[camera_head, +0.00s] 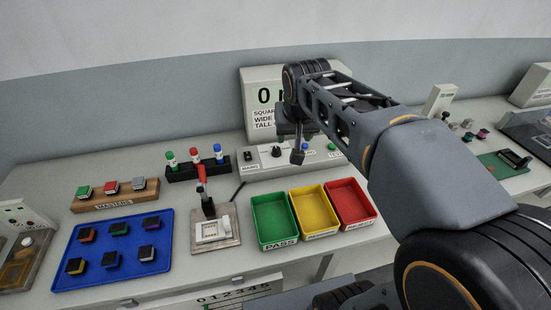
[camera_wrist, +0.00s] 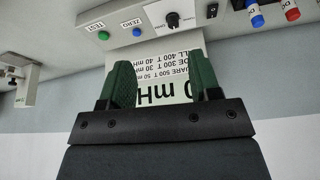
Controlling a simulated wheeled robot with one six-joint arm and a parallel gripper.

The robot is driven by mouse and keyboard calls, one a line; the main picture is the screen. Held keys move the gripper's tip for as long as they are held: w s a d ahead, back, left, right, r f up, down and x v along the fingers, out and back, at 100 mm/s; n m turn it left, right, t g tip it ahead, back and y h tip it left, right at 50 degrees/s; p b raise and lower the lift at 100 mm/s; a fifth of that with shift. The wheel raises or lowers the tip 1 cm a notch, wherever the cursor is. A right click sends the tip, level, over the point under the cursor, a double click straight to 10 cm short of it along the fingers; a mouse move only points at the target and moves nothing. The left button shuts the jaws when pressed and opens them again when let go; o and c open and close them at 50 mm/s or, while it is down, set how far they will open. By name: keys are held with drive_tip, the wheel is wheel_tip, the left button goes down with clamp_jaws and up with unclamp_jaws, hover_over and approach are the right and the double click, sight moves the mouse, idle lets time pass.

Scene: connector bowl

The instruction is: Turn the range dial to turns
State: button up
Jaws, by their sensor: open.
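The instrument's control box (camera_head: 265,172) has a dark knob (camera_head: 276,151) near its middle and another dark control (camera_head: 248,155) at its left end. In the wrist view, the dial (camera_wrist: 173,19) is black with a pale pointer line and printed marks around it. Its lettering is too small to read, so its setting is unclear. My gripper (camera_wrist: 160,72) is open and empty, its two green fingers spread before the display panel (camera_wrist: 165,92), which reads 0 mH. In the head view, my gripper (camera_head: 298,152) hangs over the box, right of the middle knob, partly covering the right side.
A blue button (camera_wrist: 137,32) marked ZERO and a green button (camera_wrist: 103,35) marked TEST sit beside the dial. Green (camera_head: 258,226), yellow (camera_head: 331,222) and red (camera_head: 372,214) bins stand in front. A rack of bottles (camera_head: 181,172) stands left of the box.

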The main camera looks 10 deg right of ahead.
drive_tip(key=m+b, duration=0.2)
drive_tip(key=b, duration=0.6)
approach(276, 148)
drive_tip(key=shift+h, duration=0.4)
drive_tip(key=x, duration=0.9)
drive_tip(key=shift+s+a+f+b, duration=0.1)
drive_tip(key=shift+a+f+b, duration=0.05)
drive_tip(key=shift+a+b, duration=0.15)
drive_tip(key=shift+c, duration=0.4)
drive_tip(key=c, duration=0.8)
drive_tip(key=shift+c, duration=0.2)
